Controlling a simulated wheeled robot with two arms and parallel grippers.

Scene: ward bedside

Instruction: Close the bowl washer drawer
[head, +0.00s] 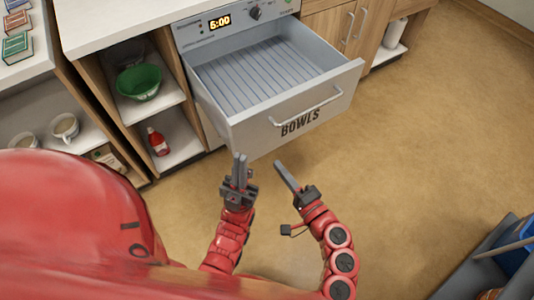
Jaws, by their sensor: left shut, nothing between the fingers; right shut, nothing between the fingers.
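The bowl washer (240,22) has a grey front with a lit display reading 5:00 and a dark knob. Its drawer (347,85) is pulled far out and looks empty, with a ribbed floor. The drawer front is marked BOWLS and carries a bar handle (306,107). My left gripper (239,160) is shut and empty, just in front of the drawer's front left corner; I cannot tell if it touches. My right gripper (281,166) is shut and empty, in front of the drawer front and apart from the handle.
Left of the washer, open shelves hold a green bowl (139,82) and a red bottle (158,142). Cups (64,126) stand further left. Wooden cabinet doors (352,25) are to the right. A dark grey bin or cart (480,262) is at lower right. The floor (430,130) between is clear.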

